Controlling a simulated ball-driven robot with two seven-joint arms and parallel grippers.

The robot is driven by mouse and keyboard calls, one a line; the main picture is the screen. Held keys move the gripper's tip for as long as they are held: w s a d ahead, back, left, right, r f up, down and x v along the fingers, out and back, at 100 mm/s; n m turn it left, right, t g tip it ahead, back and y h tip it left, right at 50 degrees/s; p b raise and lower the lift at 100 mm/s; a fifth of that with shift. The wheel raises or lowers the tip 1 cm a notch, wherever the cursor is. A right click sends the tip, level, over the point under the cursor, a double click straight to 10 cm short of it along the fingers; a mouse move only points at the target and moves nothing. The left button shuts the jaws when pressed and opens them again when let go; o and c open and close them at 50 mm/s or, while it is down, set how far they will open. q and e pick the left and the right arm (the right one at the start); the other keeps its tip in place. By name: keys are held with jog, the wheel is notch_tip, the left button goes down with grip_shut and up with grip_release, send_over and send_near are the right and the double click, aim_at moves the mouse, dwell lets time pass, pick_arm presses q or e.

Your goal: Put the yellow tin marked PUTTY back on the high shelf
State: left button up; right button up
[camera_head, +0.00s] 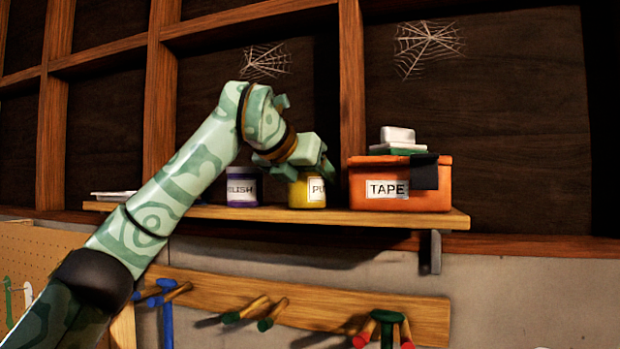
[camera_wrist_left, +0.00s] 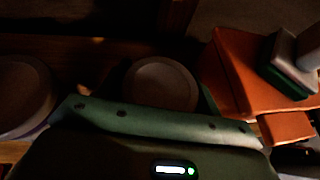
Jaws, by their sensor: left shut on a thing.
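The yellow tin (camera_head: 307,194) with a partly hidden label reading "PU" is at the high shelf (camera_head: 330,216), between a purple tin and an orange box. Its base appears at the level of the board; I cannot tell whether it bears on it. My left gripper (camera_head: 308,170) is shut on the yellow tin from above and behind the label's upper side, covering its top in the head view. In the left wrist view the pale round lid (camera_wrist_left: 161,84) of the tin shows just beyond the gripper body. My right gripper is not in view.
The purple tin (camera_head: 242,187) marked "LISH" stands close on the left. The orange TAPE box (camera_head: 400,184), with white and green items on top and a dark flap, stands close on the right. A pale tray (camera_head: 113,195) lies at the shelf's left. Tools hang on pegs below.

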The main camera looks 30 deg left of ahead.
pick_arm(q)
jog(key=shift+s, duration=0.15)
jog(key=shift+f, duration=0.1)
jog(key=o, duration=1.1)
jog(key=shift+o, duration=0.2)
jog(key=shift+s+r, duration=0.15)
jog(key=shift+r, duration=0.15)
jog(key=b+v, duration=0.1)
jog(key=v, duration=1)
jog(key=shift+s, duration=0.3)
